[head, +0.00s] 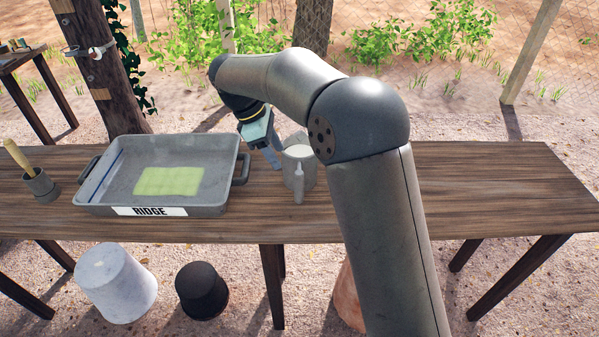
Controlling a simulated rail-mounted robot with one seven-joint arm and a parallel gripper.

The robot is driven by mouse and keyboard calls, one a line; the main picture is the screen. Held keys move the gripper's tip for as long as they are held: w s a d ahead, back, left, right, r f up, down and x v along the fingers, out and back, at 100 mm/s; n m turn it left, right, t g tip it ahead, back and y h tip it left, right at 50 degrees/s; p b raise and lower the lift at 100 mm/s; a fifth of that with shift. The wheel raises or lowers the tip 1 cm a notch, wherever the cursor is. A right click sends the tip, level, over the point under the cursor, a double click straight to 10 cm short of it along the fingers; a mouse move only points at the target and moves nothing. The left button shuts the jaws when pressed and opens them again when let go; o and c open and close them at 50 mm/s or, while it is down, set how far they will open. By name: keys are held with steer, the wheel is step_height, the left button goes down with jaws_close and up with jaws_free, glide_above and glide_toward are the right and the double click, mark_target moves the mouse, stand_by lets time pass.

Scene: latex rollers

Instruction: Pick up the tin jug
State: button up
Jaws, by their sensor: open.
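The tin jug (307,178) is grey metal with white liquid near its rim. It stands upright on the wooden table, its handle toward the camera. My arm hides part of its right side. My gripper (273,158) is close to the jug's upper left side, with its fingers pointing down and to the right. It is open, and nothing shows between the fingers. I cannot tell whether a finger touches the jug.
A grey tray (218,160) labelled RIDGE, with a pale green sheet (168,181), sits left of the jug. A small cup (41,186) with a wooden-handled tool stands at the far left. The table (490,190) is clear at right. Buckets stand on the ground in front.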

mark_target(296, 184)
steer(key=p+x, duration=0.1)
steer(key=x, duration=1.1)
steer(key=shift+d+f+p, duration=0.1)
steer(key=shift+f+p, duration=0.2)
steer(key=shift+p, duration=0.05)
jaws_close()
steer(key=shift+r, duration=0.1)
